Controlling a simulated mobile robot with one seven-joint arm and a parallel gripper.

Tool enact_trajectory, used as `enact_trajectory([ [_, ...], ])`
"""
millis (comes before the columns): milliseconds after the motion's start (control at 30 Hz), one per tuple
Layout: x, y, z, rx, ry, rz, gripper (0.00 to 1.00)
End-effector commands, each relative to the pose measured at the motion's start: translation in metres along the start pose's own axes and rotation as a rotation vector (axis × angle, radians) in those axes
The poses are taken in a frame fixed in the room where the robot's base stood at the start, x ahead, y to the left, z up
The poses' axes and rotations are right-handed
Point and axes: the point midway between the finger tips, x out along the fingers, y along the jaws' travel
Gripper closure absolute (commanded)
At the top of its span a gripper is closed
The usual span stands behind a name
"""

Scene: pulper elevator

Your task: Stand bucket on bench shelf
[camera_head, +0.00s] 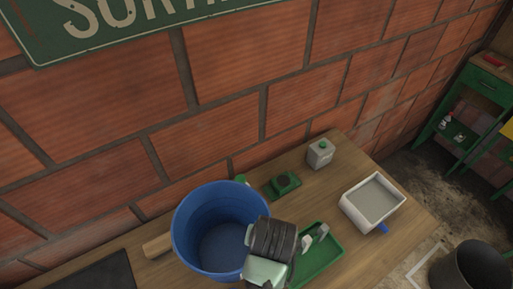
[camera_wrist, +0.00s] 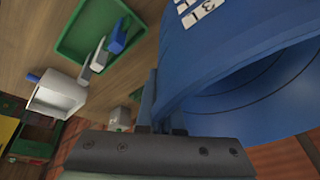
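A large blue bucket (camera_head: 222,225) stands upright, mouth up, over the wooden bench top (camera_head: 330,170) in the head view. Its base is hidden, so I cannot tell if it touches the bench. My gripper (camera_head: 262,240) is at the bucket's right front rim. In the wrist view the bucket (camera_wrist: 235,50), with white marks on its side, fills the right part. There my gripper (camera_wrist: 160,118) has its fingers close together at the bucket's wall and looks shut on it. A green bench with shelves (camera_head: 470,115) stands at the far right; small items sit on its shelf.
A green tray (camera_head: 325,268) with small tools lies right of my gripper. A white-grey container (camera_head: 357,210), a grey can with green cap (camera_head: 320,152) and a small green item (camera_head: 282,184) are on the bench top. A dark bin (camera_head: 470,270) stands at lower right.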

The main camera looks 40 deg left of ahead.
Motion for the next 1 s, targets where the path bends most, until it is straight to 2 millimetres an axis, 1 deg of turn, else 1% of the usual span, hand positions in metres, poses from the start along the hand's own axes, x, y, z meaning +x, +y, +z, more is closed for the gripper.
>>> enact_trajectory([
  [100, 0.016, 0.002, 0.006, 0.002, 0.0, 0.0, 1.0],
  [267, 0.03, 0.004, 0.01, 0.001, 0.0, 0.0, 1.0],
  [400, 0.049, 0.006, 0.017, 0.002, -0.001, 0.0, 1.0],
  [500, 0.058, 0.007, 0.02, 0.002, 0.001, 0.0, 1.0],
  [867, 0.062, 0.007, 0.021, 0.001, 0.003, 0.0, 1.0],
  [967, 0.062, 0.007, 0.021, 0.001, 0.002, 0.001, 0.84],
  [1000, 0.062, 0.007, 0.021, 0.0, 0.002, 0.001, 0.77],
])
